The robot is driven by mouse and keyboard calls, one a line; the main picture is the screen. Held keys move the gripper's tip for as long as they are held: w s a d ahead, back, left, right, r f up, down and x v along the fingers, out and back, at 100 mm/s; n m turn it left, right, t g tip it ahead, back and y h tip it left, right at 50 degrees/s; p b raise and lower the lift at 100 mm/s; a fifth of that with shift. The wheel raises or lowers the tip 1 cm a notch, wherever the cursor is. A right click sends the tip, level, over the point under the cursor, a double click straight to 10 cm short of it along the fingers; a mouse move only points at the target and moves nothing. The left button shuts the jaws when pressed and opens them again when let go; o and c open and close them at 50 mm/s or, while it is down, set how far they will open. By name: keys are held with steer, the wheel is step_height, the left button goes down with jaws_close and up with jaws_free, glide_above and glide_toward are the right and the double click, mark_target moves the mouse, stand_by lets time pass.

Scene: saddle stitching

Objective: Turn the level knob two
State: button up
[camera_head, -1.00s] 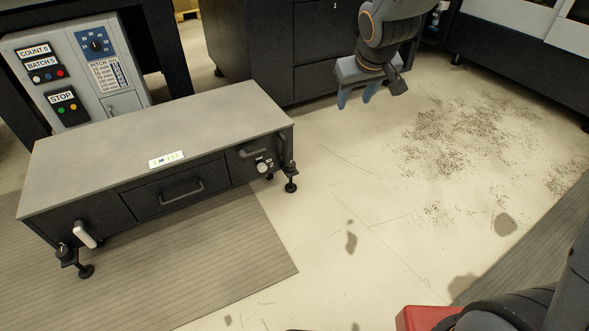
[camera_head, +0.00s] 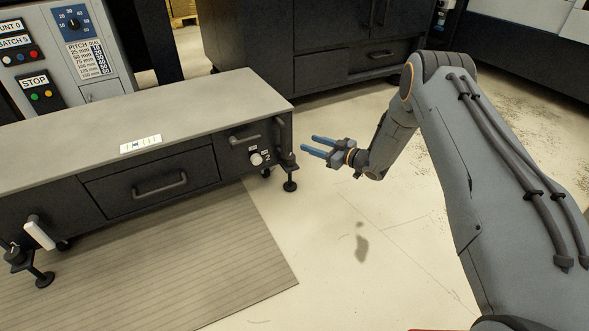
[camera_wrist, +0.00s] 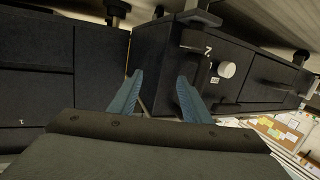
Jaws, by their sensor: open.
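A round white knob (camera_head: 256,159) with a "2" beside it sits on the right end of the dark bench's front, below a small drawer handle. It also shows in the wrist view, right of centre (camera_wrist: 227,69). My gripper (camera_head: 308,146) is open and empty, right of the bench's right end and apart from the knob. In the wrist view the blue fingers of my gripper (camera_wrist: 160,76) are spread, with the knob to the right of them. A white level strip (camera_head: 141,145) lies on the grey bench top (camera_head: 205,108).
A black adjustable foot (camera_head: 289,185) stands at the bench's right corner, near my gripper. A white handle (camera_head: 38,235) is at the bench's left end. A control panel (camera_head: 105,65) stands behind. The floor (camera_head: 330,230) right of the bench is mostly clear.

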mark_target(294, 161)
steer(key=s+f+n+g+y+b, duration=0.1)
steer(key=s+f+g+y+b, duration=0.2)
steer(key=f, duration=0.5)
steer(key=shift+t, duration=0.7)
steer(key=x, duration=0.2)
steer(key=b+x, duration=0.1)
steer(key=x, duration=0.1)
steer(key=s+b+x, duration=0.1)
steer(key=x, duration=0.1)
steer(key=shift+w+a, duration=0.15)
steer(key=shift+a, duration=0.25)
steer(key=shift+w+a+r+b, duration=0.15)
steer(key=shift+w+a+b, duration=0.1)
steer(key=shift+a+b, duration=0.25)
steer(key=c, duration=0.8)
steer(key=shift+o, duration=0.2)
steer(key=shift+s+t+h+p, duration=0.1)
steer(key=shift+t+h+p, duration=0.2)
steer(key=shift+p, duration=0.2)
